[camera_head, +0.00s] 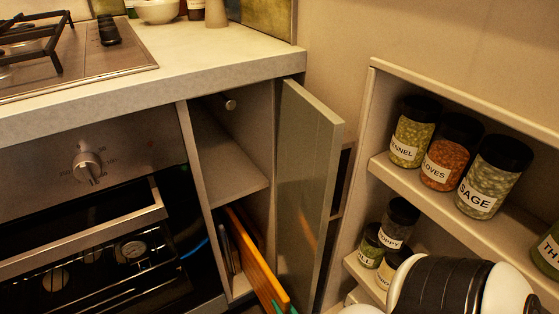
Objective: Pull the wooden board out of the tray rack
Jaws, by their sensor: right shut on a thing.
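The orange-brown wooden board (258,262) stands on edge in the lower compartment of the narrow open cabinet, its near end sticking out past the cabinet front. Darker flat pieces (233,252) stand beside it to the left in the tray rack (240,287), which is mostly hidden. My right gripper (282,307) shows only as teal fingertip edges at the bottom of the view, shut on the board's near end; the rest of it is cut off. My left gripper is not in view.
The open cabinet door (306,180) stands close to the board's right. An oven (90,240) with a partly open door is at left, under the counter (215,60). Spice jars (440,150) fill the shelves at right, above my black and white arm.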

